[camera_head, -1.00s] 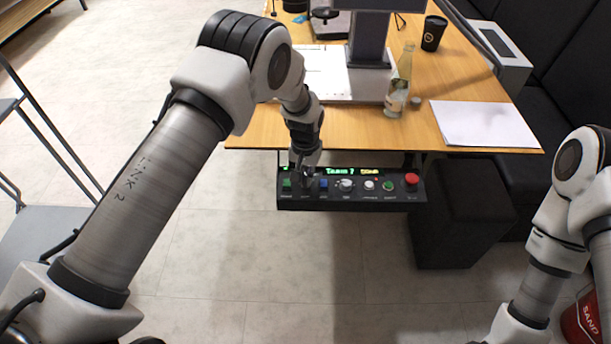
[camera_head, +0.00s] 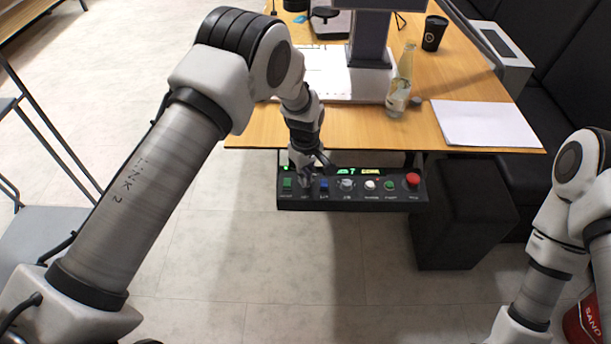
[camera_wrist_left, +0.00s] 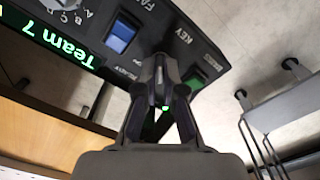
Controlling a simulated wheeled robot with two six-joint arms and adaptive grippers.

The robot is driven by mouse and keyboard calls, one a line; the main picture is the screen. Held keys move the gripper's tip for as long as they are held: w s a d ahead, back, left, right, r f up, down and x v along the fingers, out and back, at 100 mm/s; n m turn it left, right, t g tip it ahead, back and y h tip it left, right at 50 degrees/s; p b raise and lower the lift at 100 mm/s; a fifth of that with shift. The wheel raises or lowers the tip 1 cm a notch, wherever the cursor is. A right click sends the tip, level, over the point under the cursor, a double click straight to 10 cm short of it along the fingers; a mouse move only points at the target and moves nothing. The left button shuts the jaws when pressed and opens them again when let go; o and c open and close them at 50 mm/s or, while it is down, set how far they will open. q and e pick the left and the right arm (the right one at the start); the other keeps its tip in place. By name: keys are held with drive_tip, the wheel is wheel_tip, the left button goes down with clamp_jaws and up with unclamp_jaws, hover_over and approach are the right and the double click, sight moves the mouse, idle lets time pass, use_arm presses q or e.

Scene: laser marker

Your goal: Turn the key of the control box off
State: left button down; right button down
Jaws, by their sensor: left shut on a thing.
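The black control box (camera_head: 350,203) hangs at the front edge of the table, with a lit green display, coloured buttons and a red knob at its right end. My left gripper (camera_head: 305,182) is at the left part of its panel, between the green button (camera_head: 287,184) and the blue button (camera_head: 324,185). In the left wrist view, my left gripper (camera_wrist_left: 161,68) is shut just beside the "KEY" label (camera_wrist_left: 184,37) on the box (camera_wrist_left: 215,62). It is shut on the key, which the fingers hide. My right gripper is out of view.
The wooden table (camera_head: 265,130) carries a glass bottle (camera_head: 399,88), a black cup (camera_head: 433,33) and white paper (camera_head: 485,124). A black stool (camera_head: 465,225) stands right of the box. The floor in front is clear.

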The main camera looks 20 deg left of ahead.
use_arm(q)
drive_tip(key=shift+s+f+n, duration=0.1)
drive_tip(key=shift+n, duration=0.7)
drive_tip(key=c, duration=1.3)
unclamp_jaws()
wheel_tip(320, 180, up, 12)
